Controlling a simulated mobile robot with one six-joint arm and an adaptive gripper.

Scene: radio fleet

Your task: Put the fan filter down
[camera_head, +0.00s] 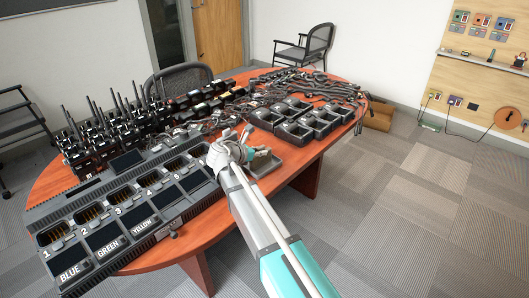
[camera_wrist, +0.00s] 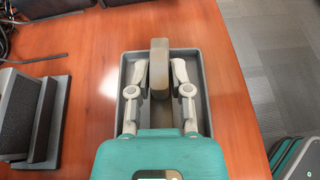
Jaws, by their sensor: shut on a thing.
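The fan filter (camera_wrist: 159,66) is a narrow brownish-grey block seen end-on in the wrist view. My gripper (camera_wrist: 160,76) is shut on it, one finger against each side. The filter is over a shallow grey tray (camera_wrist: 127,70) on the wooden table, and its far end overlaps the tray's far rim in the picture. I cannot tell whether it touches the tray floor. In the head view, my gripper (camera_head: 262,158) is low over the grey tray (camera_head: 273,166) near the table's front edge. The filter is too small to make out clearly there.
A long charger rack (camera_head: 120,215) with labelled bays covers the table's left front. Radios (camera_head: 100,138) with antennas stand behind it. Several black charger cups (camera_head: 305,118) and cables (camera_head: 335,88) fill the far right. A little bare wood (camera_wrist: 85,65) lies left of the tray; the table's edge is close on its right.

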